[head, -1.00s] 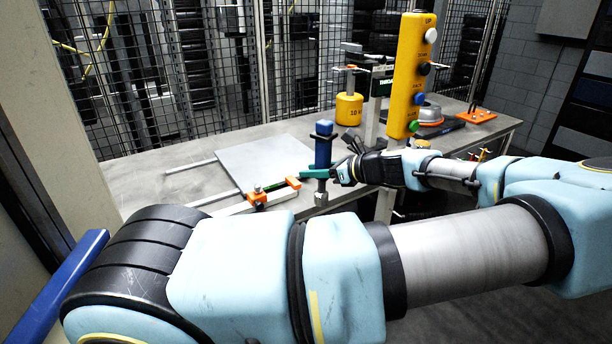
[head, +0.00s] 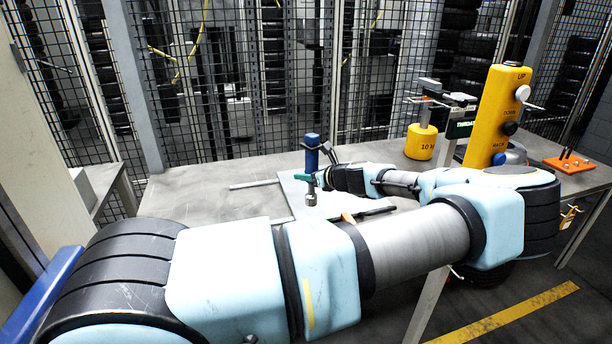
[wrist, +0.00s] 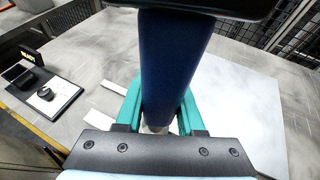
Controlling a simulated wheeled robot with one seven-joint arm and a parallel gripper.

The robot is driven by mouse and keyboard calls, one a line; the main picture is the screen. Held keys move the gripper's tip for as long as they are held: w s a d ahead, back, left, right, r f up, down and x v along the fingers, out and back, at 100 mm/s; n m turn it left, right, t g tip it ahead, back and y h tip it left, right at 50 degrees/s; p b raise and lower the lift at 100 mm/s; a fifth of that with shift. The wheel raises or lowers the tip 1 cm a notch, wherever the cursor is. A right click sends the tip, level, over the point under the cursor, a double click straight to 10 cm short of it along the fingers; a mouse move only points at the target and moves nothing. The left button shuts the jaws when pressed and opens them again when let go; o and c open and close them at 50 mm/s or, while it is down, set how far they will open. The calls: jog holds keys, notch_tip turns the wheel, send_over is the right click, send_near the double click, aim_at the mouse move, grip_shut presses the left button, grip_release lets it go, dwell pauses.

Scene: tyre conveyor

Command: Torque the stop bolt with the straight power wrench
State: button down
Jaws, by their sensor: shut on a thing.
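The straight power wrench (head: 312,152) has a blue body, a black collar and a grey socket pointing down. In the head view my gripper (head: 310,180) is shut on it with green fingers. The wrench stands about upright in front of the pale plate (head: 297,190) on the bench. The wrist view shows the blue body (wrist: 175,65) close up between the green fingers of my gripper (wrist: 158,108). The socket end is mostly hidden there. An orange piece (head: 348,218) shows just above my forearm, largely covered. I cannot make out the stop bolt.
The grey bench (head: 190,190) has clear room at left. A yellow button post (head: 495,115) and a yellow 10 kg weight (head: 420,142) stand to the right. An orange block with pins (head: 567,163) lies near the right end. A mesh fence (head: 230,90) closes the back.

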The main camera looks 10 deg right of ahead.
jog(key=shift+r, duration=0.1)
notch_tip(320, 180, down, 6)
jog(key=b, duration=0.3)
jog(key=shift+b, duration=0.35)
